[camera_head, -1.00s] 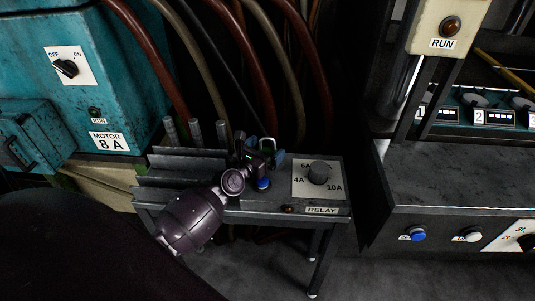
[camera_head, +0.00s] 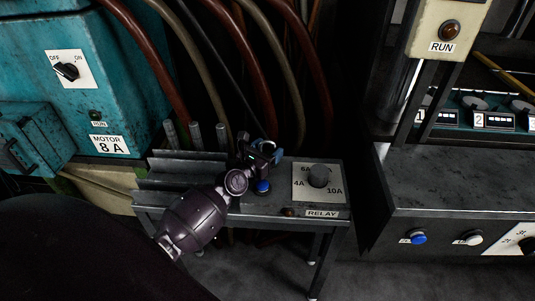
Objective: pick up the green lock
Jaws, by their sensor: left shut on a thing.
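My left gripper (camera_head: 262,155) is above the back left part of the grey relay table, just behind a blue button (camera_head: 262,187). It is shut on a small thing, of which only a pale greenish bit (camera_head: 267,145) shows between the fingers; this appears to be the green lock. The fingers and wrist hide most of it, so I cannot tell its full shape. My right gripper is not in view.
Thick hoses hang behind. A teal motor box (camera_head: 110,70) stands left, a dark console (camera_head: 450,180) right.

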